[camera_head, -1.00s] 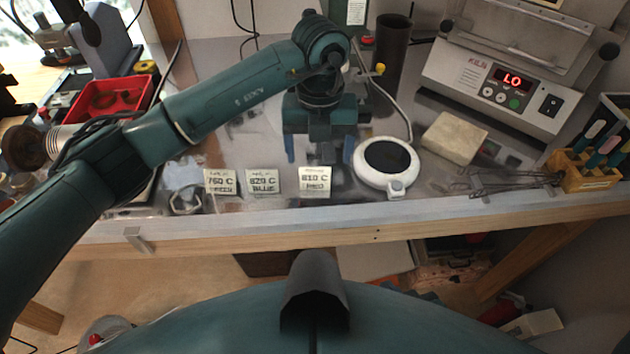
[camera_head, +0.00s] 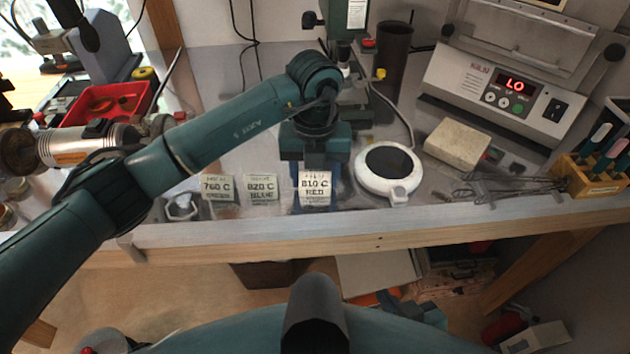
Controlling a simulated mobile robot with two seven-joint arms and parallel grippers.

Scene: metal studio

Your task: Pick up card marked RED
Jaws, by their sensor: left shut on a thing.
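The card marked 810 C RED (camera_head: 315,190) is a small pale card near the front edge of the bench. My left gripper (camera_head: 315,172) reaches down from above and is shut on its upper edge. The fingertips are partly hidden behind the card. To its left stand a card marked 820 C BLUE (camera_head: 261,188) and a card marked 760 C (camera_head: 218,187), whose lower word is hard to read. My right gripper (camera_head: 415,311) seems to show as teal parts below the bench, mostly hidden by my own body; its jaws cannot be made out.
A white round device with a dark top (camera_head: 388,172) is close right of the RED card. A pale block (camera_head: 456,144), tongs (camera_head: 505,190), a wooden tool holder (camera_head: 590,178) and a controller reading LO (camera_head: 515,88) are further right. A red tray (camera_head: 112,102) is at the left.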

